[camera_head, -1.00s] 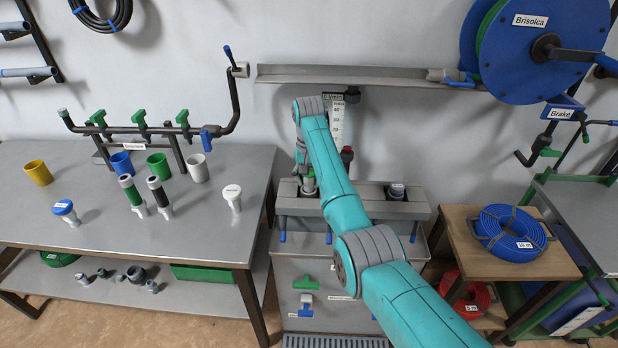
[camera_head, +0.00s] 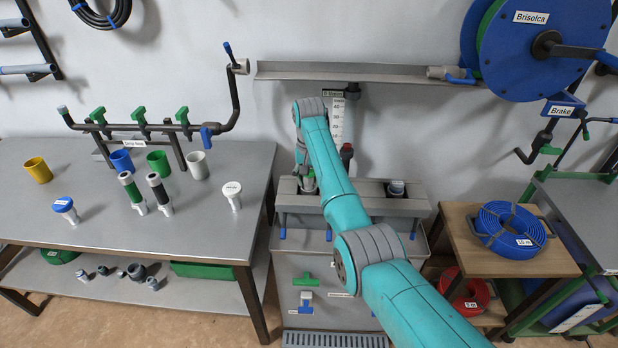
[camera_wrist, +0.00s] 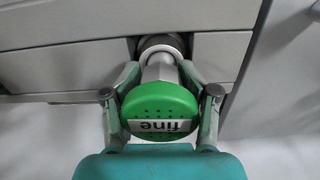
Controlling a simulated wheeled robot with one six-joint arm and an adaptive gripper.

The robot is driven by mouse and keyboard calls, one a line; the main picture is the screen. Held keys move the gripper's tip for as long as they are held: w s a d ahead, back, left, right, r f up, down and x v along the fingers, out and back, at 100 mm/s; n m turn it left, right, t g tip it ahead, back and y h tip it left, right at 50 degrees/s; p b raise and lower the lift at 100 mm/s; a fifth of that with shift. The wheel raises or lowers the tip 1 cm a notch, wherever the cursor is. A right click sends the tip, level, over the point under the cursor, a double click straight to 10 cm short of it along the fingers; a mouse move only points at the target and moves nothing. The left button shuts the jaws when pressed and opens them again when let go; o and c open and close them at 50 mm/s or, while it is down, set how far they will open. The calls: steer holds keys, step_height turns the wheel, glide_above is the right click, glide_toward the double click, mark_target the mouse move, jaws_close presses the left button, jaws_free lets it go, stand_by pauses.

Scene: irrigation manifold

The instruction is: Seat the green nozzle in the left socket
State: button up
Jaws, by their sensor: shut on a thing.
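The green nozzle (camera_wrist: 160,108) has a round perforated head labelled "fine" and a grey stem. In the wrist view my gripper (camera_wrist: 160,75) is shut on it, one finger on each side. The stem points into a dark round collar, the left socket (camera_wrist: 162,43), in the grey manifold. I cannot tell how deep the stem sits. In the head view my gripper (camera_head: 306,180) is over the left end of the manifold (camera_head: 355,204); a bit of the green nozzle (camera_head: 309,185) shows, and my arm hides part of it.
The left table (camera_head: 225,225) bears several cups, a blue-topped nozzle (camera_head: 65,208), a white-topped nozzle (camera_head: 232,194) and two dark cylinders. A blue hose coil (camera_head: 508,230) lies on the wooden stand at right.

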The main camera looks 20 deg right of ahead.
steer(key=shift+f, duration=0.65)
stand_by(1.0)
steer(key=o, duration=1.3)
steer(key=shift+o, duration=1.3)
steer(key=shift+r, duration=0.15)
steer(key=shift+r, duration=3.4)
steer(key=shift+s, duration=0.1)
